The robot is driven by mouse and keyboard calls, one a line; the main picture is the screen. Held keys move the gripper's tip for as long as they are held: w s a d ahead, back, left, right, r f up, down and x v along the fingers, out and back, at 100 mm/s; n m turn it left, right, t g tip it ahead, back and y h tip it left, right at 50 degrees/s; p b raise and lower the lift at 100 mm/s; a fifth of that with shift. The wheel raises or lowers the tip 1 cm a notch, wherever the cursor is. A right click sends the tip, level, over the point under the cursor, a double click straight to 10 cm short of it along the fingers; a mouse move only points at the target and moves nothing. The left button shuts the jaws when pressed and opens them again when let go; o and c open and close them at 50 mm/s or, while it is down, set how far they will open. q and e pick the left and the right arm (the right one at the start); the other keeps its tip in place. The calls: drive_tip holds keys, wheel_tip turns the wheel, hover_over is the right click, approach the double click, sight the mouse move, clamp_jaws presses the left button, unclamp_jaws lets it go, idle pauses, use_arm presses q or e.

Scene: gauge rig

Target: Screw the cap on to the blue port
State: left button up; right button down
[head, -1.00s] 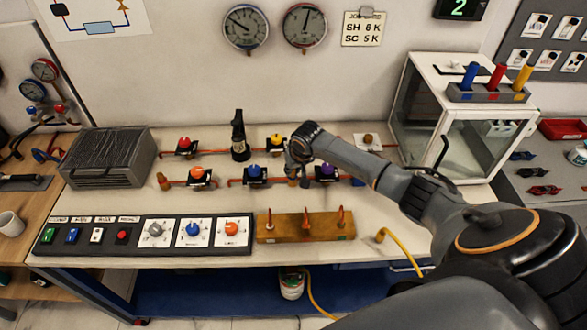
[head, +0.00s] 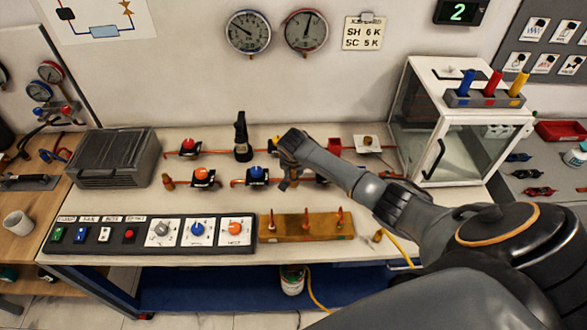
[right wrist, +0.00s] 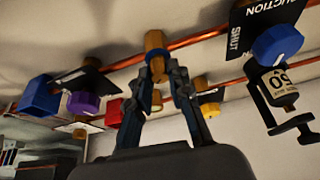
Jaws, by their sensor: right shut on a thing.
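My right gripper (head: 289,184) is over the front pipe, just right of the blue knob (head: 257,173). In the right wrist view its fingers (right wrist: 157,75) close around a small brass piece, which looks like the cap (right wrist: 156,68). This lines up with a brass fitting (right wrist: 155,42) on the copper pipe; I cannot tell whether the cap is seated or threaded. The blue knob also shows there (right wrist: 278,43), next to a plate reading SUCTION and SHUT. A blue block (right wrist: 40,95) stands at the far left, beyond a purple knob (right wrist: 85,103). My left gripper is out of view.
A black bottle (head: 242,140) stands behind the front pipe, near a red knob (head: 188,147). A wooden block (head: 325,228) with upright hooks and a switch panel (head: 150,234) lie in front. A glass-sided cabinet (head: 450,120) stands to the right.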

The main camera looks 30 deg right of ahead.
drive_tip(key=shift+d, duration=0.2)
drive_tip(key=shift+a+m+g+h+p, duration=0.15)
drive_tip(key=shift+m+g+h+p, duration=0.2)
drive_tip(key=shift+m, duration=0.65)
drive_tip(key=m, duration=0.2)
drive_tip(key=shift+f+m+g+h, duration=0.1)
drive_tip(key=shift+m+g+h, duration=0.25)
drive_tip(key=shift+m, duration=0.05)
drive_tip(key=shift+d+m, duration=0.2)
drive_tip(key=shift+m, duration=0.1)
